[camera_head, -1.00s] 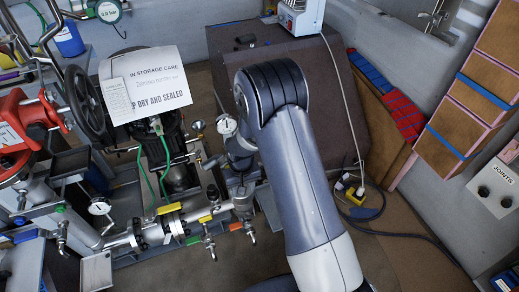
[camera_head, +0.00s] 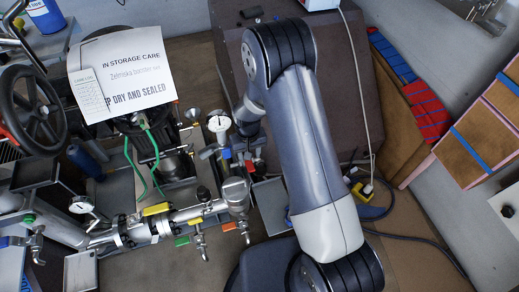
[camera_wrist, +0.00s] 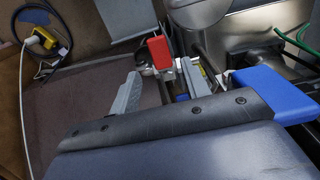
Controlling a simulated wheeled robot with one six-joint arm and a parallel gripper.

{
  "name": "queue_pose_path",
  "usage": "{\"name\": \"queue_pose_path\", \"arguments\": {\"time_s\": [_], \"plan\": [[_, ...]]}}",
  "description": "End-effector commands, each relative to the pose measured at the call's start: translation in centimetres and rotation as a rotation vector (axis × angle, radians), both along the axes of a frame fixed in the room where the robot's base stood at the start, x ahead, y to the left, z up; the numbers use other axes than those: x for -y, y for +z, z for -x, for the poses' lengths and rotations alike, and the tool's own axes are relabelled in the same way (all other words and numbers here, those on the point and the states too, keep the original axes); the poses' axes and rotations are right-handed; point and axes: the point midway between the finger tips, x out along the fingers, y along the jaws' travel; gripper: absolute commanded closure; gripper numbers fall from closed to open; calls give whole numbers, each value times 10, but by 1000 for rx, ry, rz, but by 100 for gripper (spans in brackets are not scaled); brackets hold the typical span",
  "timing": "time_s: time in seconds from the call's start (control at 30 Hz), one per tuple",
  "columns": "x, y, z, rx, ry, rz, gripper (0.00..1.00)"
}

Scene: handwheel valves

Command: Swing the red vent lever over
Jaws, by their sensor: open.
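A red lever (camera_wrist: 160,52) stands up in the wrist view, just beyond the fingertips and near the gap between them. A small red handle also shows below my wrist in the head view (camera_head: 251,166); I take it for the same lever. My gripper (camera_wrist: 161,70) is open, with its two grey fingers apart and nothing seen held between them. Whether a finger touches the lever cannot be told. In the head view my arm covers part of the area around the gripper, and the fingertips are not clear.
A blue handle (camera_wrist: 272,92) lies close on the right in the wrist view. A white-faced gauge (camera_head: 219,123) stands left of my wrist. A black handwheel (camera_head: 38,105) is far left; a dark cabinet stands behind.

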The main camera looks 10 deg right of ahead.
Motion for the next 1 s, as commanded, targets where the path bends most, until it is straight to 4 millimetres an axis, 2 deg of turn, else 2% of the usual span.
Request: {"name": "queue_pose_path", "arguments": {"time_s": [0.03, 0.5, 1.0], "plan": [[0, -11, 0, -1, 0, 0, 55], [0, -67, 0, -1, 0, 0, 55], [0, -66, 0, 0, 0, 0, 55]]}}
